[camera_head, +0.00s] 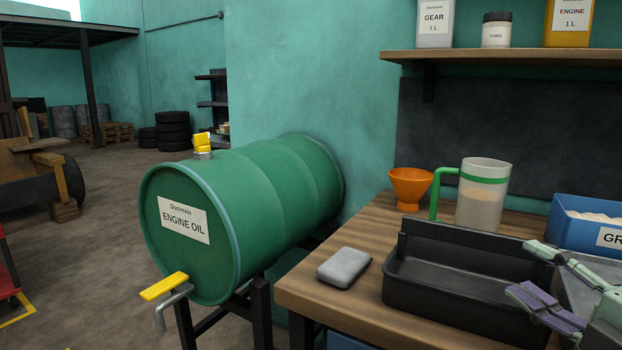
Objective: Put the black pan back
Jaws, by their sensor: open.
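The black pan (440,297) is a dark rectangular tray with raised walls. It sits on the wooden workbench (340,312) at the right, near the front edge, and looks empty. My gripper (535,275) comes in from the right edge with pale green and purple fingers. It is open, with its fingers at the pan's right end. I cannot tell whether they touch the pan. The right end of the pan is partly hidden behind my gripper.
A grey block (343,267) lies left of the pan. An orange funnel (410,187) and a clear jug with a green handle (482,194) stand behind it. A blue bin (580,235) is at right. A green engine oil drum (245,215) lies beside the bench. A shelf (510,57) hangs above.

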